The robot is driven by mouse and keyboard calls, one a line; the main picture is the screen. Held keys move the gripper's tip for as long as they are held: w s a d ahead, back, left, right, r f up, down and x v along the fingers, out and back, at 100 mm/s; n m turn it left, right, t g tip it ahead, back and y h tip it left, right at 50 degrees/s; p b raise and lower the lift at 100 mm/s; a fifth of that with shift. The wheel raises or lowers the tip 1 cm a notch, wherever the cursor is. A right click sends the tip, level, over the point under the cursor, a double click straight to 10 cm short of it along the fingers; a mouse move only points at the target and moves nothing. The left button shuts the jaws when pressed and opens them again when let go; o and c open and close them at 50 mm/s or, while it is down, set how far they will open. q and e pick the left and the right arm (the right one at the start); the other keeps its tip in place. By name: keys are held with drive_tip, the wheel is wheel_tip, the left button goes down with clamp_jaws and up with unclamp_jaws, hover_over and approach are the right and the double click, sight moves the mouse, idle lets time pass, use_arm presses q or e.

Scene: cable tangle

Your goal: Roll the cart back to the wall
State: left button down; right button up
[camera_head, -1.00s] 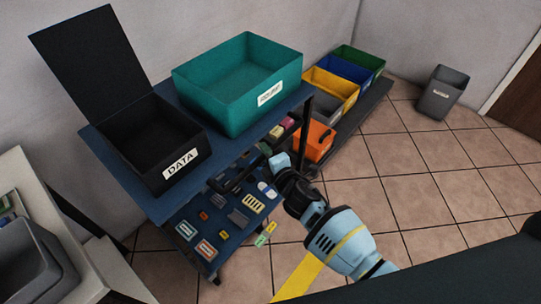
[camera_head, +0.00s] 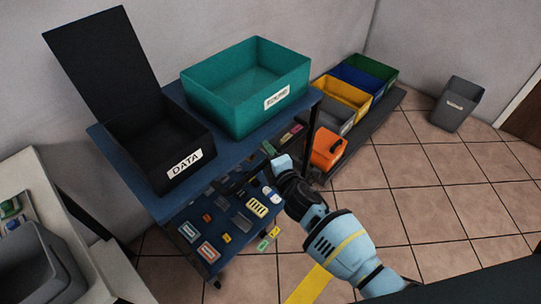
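The cart (camera_head: 152,203) is blue with two shelves and stands near the back wall. Its top shelf carries an open black bin labelled DATA (camera_head: 150,145) and a teal bin (camera_head: 245,95). Its lower shelf (camera_head: 180,222) holds several small electronic parts. My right gripper (camera_head: 232,184) is at the front edge of the cart's top shelf, low over the parts in this view. Its dark fingers blend with the cart edge, so I cannot tell whether they are open or shut on it. My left gripper is not in view.
A grey waste bin (camera_head: 455,105) stands farther right. A pale desk (camera_head: 40,175) is at left. Tiled floor (camera_head: 430,215) is clear at right.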

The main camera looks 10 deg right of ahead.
drive_tip(key=shift+s+d, duration=0.1)
drive_tip(key=shift+s, duration=0.05)
